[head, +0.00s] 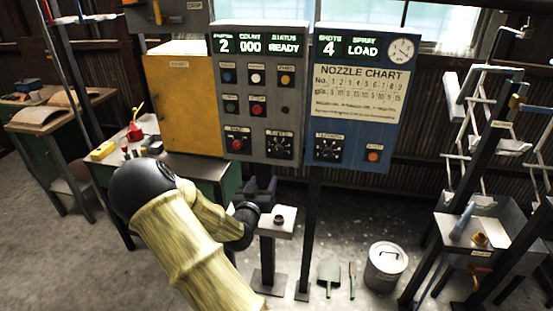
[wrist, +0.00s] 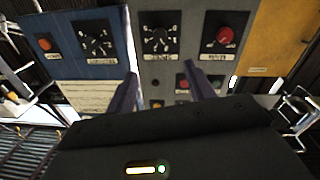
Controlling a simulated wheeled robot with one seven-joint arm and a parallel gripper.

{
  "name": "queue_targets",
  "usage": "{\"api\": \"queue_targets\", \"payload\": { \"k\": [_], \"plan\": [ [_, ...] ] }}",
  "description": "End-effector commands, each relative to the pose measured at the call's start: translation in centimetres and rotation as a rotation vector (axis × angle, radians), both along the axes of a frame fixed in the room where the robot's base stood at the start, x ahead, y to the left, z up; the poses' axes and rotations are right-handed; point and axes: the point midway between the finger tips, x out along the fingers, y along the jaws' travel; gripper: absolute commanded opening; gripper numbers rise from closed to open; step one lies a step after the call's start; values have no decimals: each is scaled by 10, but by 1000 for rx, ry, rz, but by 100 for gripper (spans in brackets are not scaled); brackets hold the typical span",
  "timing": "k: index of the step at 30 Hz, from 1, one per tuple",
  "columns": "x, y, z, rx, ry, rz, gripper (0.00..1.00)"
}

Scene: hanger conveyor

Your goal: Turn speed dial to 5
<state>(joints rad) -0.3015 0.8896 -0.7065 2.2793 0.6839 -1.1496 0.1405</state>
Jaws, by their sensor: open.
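The grey control panel (head: 262,110) carries a black dial with a ring of marks (head: 279,145) at its lower right; its label is too small to read surely. The same dial shows in the wrist view (wrist: 160,40). The blue panel (head: 355,175) has a similar black dial (head: 328,148), also in the wrist view (wrist: 97,42). I cannot tell surely which is the speed dial, nor where either pointer stands. My gripper (wrist: 159,85) is open and empty, its fingers apart, pointing toward the panels. In the head view my gripper (head: 262,190) is below the grey panel, apart from the dials.
A red knob (head: 237,143) sits left of the grey panel's dial. An orange button (head: 373,154) is on the blue panel. The grey display reads 2, 000, READY; the blue reads 4, LOAD. A small pedestal (head: 287,222) stands below. A yellow cabinet (head: 183,100) is left.

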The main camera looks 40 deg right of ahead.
Motion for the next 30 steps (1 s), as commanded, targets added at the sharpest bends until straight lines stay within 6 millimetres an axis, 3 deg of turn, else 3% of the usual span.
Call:
{"api": "queue_targets", "payload": {
  "k": [11, 30],
  "plan": [
    [5, -6, 1, 4, 0, 0, 53],
    [66, -87, 2, 4, 3, 0, 53]
  ]
}}
